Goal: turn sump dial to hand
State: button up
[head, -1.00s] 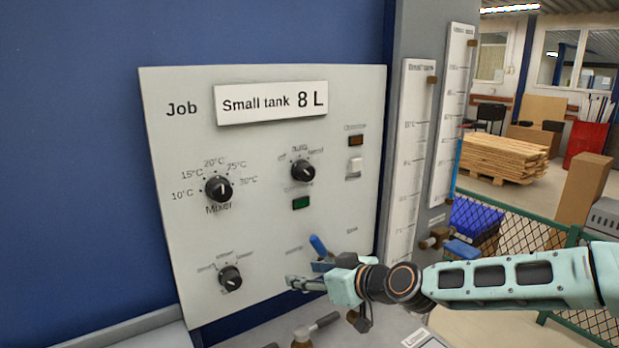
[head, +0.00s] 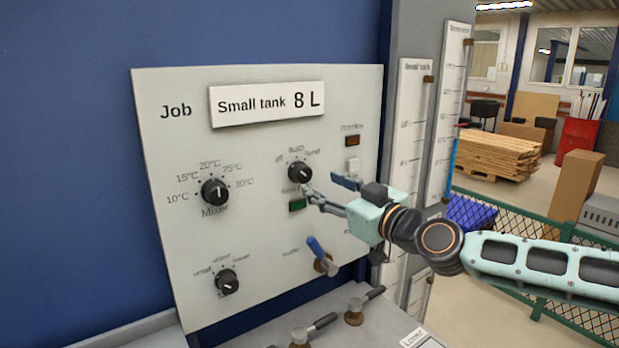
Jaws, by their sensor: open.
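The sump dial (head: 300,172) is a round black knob on the upper middle of the pale panel. Small labels off, auto and hand arc over it, and the caption under it is partly covered. Its pointer mark is too small to read surely. My gripper (head: 328,188) is open and empty, just below and to the right of the dial. One finger lies near the green lamp (head: 297,205) under the dial, the other further right under the white switch. I cannot tell how far the fingertips stand off the panel.
The Mixer dial (head: 214,192) is at left on the panel (head: 250,150), with another black knob (head: 227,281) below. A blue-handled lever (head: 317,248) sits under my gripper. Valve handles (head: 325,322) stand on the bench.

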aim_at(306, 177)
jog(key=shift+p+x, duration=0.45)
jog(key=shift+x, duration=2.65)
jog(key=shift+c, duration=0.2)
jog(key=c, duration=1.1)
